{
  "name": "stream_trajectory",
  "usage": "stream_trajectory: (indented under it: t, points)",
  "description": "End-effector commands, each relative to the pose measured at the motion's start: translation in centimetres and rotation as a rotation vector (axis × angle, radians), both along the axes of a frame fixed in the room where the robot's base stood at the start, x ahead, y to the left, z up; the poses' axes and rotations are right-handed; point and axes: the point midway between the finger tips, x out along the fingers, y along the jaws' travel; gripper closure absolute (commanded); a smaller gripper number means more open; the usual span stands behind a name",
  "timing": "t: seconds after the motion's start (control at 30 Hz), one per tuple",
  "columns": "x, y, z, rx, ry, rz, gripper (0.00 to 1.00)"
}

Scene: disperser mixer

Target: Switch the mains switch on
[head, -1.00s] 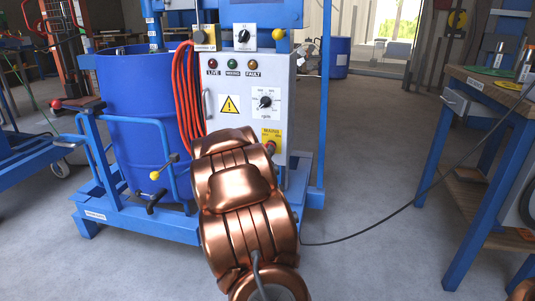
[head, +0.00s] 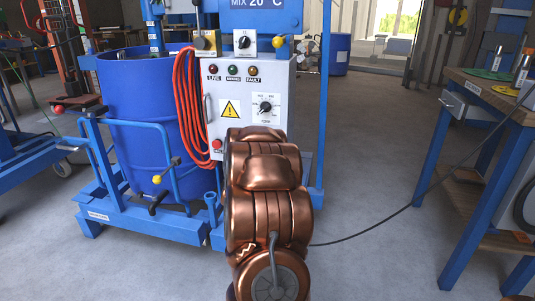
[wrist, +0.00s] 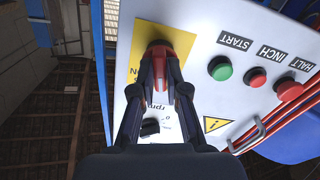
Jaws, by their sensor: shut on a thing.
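The mains switch (wrist: 159,46) is a red and dark rotary knob on a yellow plate (wrist: 187,40), seen in the wrist view at the upper middle. My gripper (wrist: 160,76) is in front of it, with its fingers closed together on the red knob. The fingers hide part of the knob, so its exact turn position cannot be told. In the head view my copper-coloured arm covers the mains switch and the gripper. The grey control cabinet (head: 282,88) shows above the arm.
A blue drum (head: 145,115) and an orange hose (head: 188,105) stand left of the cabinet. Green and red push buttons (wrist: 221,69) sit right of the switch in the wrist view. A workbench (head: 490,100) is at the right. The floor between is open, crossed by a cable.

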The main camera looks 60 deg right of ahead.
Motion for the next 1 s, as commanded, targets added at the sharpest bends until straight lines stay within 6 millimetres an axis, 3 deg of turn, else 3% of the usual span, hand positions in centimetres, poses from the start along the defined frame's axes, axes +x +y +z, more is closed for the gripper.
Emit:
stream_trajectory:
  t: [1.0]
  points:
    - [-0.06,-0.12,0.19,0.313,-0.864,-0.001,1.0]
